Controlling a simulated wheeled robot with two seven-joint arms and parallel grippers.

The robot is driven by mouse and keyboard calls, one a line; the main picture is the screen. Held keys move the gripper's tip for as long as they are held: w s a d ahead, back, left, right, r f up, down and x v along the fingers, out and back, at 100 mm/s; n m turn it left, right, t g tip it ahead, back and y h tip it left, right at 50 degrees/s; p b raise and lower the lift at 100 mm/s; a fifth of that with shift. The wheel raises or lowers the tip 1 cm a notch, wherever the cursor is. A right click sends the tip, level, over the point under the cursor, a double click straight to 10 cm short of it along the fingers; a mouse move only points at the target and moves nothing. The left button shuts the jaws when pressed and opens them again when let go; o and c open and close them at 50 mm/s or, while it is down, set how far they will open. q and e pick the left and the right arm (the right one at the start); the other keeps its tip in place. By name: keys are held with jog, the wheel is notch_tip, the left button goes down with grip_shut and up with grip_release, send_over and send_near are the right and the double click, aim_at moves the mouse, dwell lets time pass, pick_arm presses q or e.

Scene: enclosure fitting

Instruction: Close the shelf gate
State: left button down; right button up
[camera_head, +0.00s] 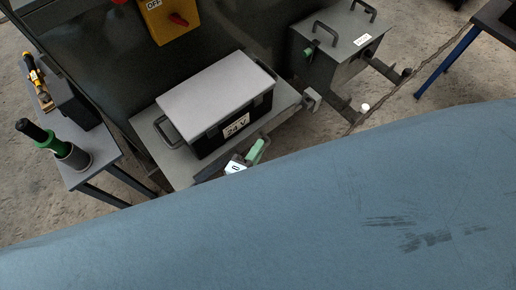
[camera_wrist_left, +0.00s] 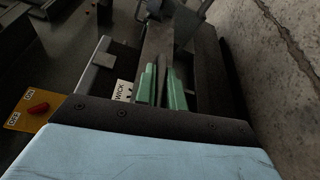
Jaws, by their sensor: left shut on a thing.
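The shelf (camera_head: 180,160) is a grey plate with a dark box with a light grey lid (camera_head: 215,85) and a "24 V" label on it. My left gripper (camera_head: 250,156) is at the front edge of the shelf, just in front of the box. In the left wrist view, its green finger pads (camera_wrist_left: 163,88) are shut on a thin dark bar, which I take for the shelf gate (camera_wrist_left: 162,66). Most of the gate is hidden in the head view, so I cannot tell how far it stands open. My right gripper is not in view.
A grey bracket (camera_head: 311,99) sits at the shelf's right front corner. A handled grey box (camera_head: 335,50) stands further right. A side table (camera_head: 88,150) at left holds a green-and-black tool (camera_head: 45,137). A yellow switch panel (camera_head: 168,18) is behind.

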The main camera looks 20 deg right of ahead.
pick_arm(q)
jog(key=shift+w+r, duration=0.1)
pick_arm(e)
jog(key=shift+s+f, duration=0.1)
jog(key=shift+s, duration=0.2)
pick_arm(q)
jog(key=c, duration=1.5)
grip_release()
